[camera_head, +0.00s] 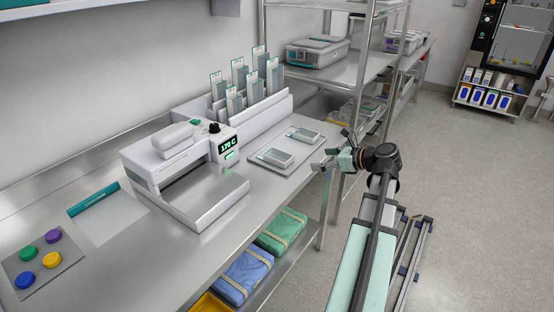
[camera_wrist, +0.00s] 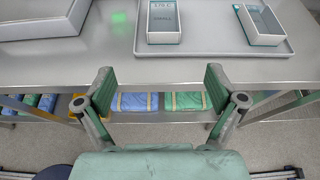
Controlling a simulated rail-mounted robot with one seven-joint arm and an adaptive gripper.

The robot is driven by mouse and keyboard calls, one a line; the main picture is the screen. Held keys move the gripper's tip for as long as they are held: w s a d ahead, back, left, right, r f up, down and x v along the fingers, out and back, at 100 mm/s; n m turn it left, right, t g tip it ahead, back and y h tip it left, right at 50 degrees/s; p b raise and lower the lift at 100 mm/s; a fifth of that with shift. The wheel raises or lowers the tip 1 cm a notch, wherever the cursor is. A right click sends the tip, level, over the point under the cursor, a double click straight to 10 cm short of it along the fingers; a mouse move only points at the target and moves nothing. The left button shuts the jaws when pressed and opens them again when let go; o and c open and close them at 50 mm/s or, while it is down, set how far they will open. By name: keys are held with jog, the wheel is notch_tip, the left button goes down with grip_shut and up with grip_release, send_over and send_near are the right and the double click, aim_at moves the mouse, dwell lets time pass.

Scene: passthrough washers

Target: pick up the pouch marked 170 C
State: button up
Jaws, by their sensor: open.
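My gripper (camera_head: 335,152) is open and empty, just off the bench's right edge beside the tray. In the wrist view, its fingers (camera_wrist: 160,82) are apart, below the left pouch and not touching it.
A white sealer (camera_head: 160,160) with a 170 C display (camera_head: 229,145) stands left of the tray. Behind it, a white rack (camera_head: 272,108) holds several upright pouches. Steel shelving (camera_head: 330,70) stands beyond the bench. Blue (camera_head: 243,275) and green (camera_head: 282,230) wrapped packs lie on the lower shelf.

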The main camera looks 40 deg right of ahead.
aim_at(284, 157)
jog(key=p+x, duration=0.1)
jog(key=x, duration=1.1)
jog(key=shift+w+f, duration=0.1)
jog(key=shift+w, duration=0.55)
jog(key=p+x, duration=0.1)
jog(key=x, duration=0.3)
jog(key=shift+w+d, duration=0.15)
jog(key=shift+w, duration=0.05)
jog(key=c, duration=0.9)
